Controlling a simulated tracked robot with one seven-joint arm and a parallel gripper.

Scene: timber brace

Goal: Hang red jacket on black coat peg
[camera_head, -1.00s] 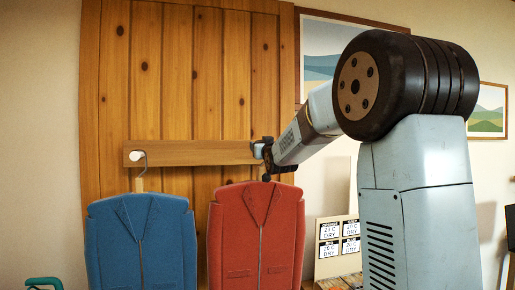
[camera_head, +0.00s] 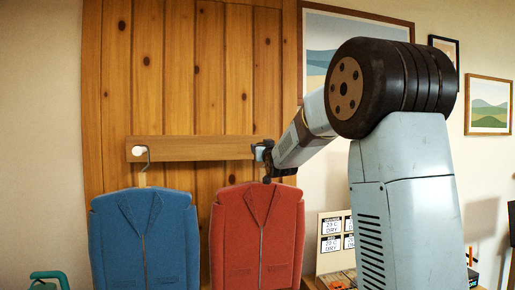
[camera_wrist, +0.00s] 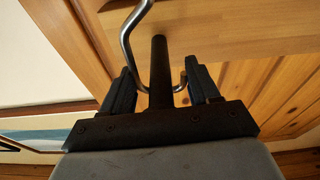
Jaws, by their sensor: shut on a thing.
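The red jacket (camera_head: 257,235) hangs upright in front of the wooden wall, right of the blue jacket. My gripper (camera_head: 265,160) is above it, at the right end of the wooden rail, shut on its hanger. In the wrist view my gripper (camera_wrist: 160,92) has a finger on each side of a black rod, which looks like the black coat peg (camera_wrist: 159,65). A curved metal hook (camera_wrist: 128,40) passes beside and around this rod. I cannot tell whether it rests on it. In the head view my gripper hides the peg.
The blue jacket (camera_head: 145,240) hangs by its hook from a white peg (camera_head: 138,151) on the left of the wooden rail (camera_head: 200,149). A small gap separates the jackets. A board of label cards (camera_head: 333,236) stands to the right.

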